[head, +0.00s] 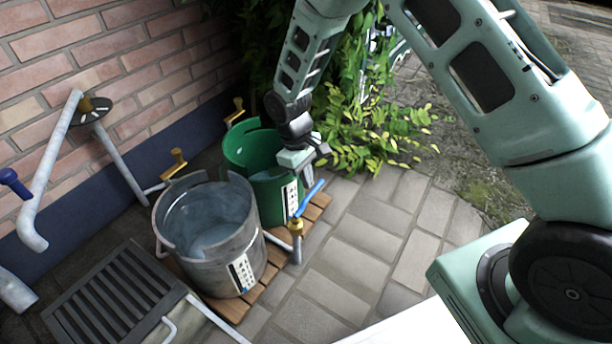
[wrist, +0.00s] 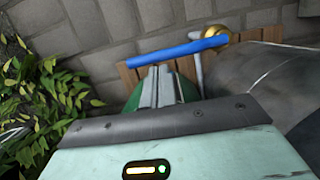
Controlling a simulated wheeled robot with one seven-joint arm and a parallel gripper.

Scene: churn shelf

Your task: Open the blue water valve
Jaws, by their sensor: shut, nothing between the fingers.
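A bright blue lever handle (head: 309,198) sits on a brass valve (head: 296,226) on a short upright pipe in front of the buckets. It slants up to the right in the head view. In the wrist view the blue handle (wrist: 178,50) lies across the picture just beyond my fingertips, with brass at its right end. My gripper (head: 319,153) is above the handle's upper end; the wrist view shows its fingers (wrist: 157,73) shut together and empty. I cannot tell whether they touch the handle.
A grey metal bucket (head: 222,262) and a green bucket (head: 243,148) stand on a wooden slatted platform (head: 276,263). Brass taps (head: 176,163) stand behind them. A drain grate (head: 112,303) and a dark blue handle (head: 14,183) are left. Leafy plants (head: 368,130) hang behind my gripper. Paving (head: 385,225) is clear at right.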

